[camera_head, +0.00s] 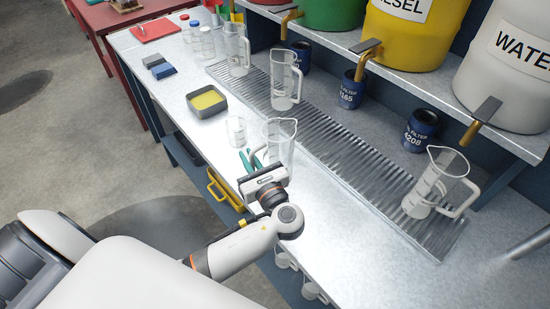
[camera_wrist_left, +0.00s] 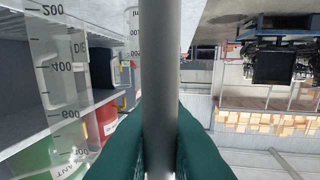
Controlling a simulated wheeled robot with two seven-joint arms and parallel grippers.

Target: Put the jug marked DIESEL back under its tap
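A clear jug (camera_head: 283,142) is beside my left gripper (camera_head: 251,158), on the bench side of the ribbed drip tray. The gripper hides its lower part, so I cannot tell whether it touches the bench. The yellow drum (camera_head: 405,42), label reading "ESEL", has a tap (camera_head: 363,58) over the tray. My right gripper is not in view.
Other clear jugs stand on the drip tray (camera_head: 325,135): two at the back (camera_head: 237,52) (camera_head: 284,82), and one near the WATER drum (camera_head: 428,185). Blue filters (camera_head: 352,92) stand behind it. A small beaker (camera_head: 236,130) and sponge tray (camera_head: 207,101) are nearby. The tray between jugs is clear.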

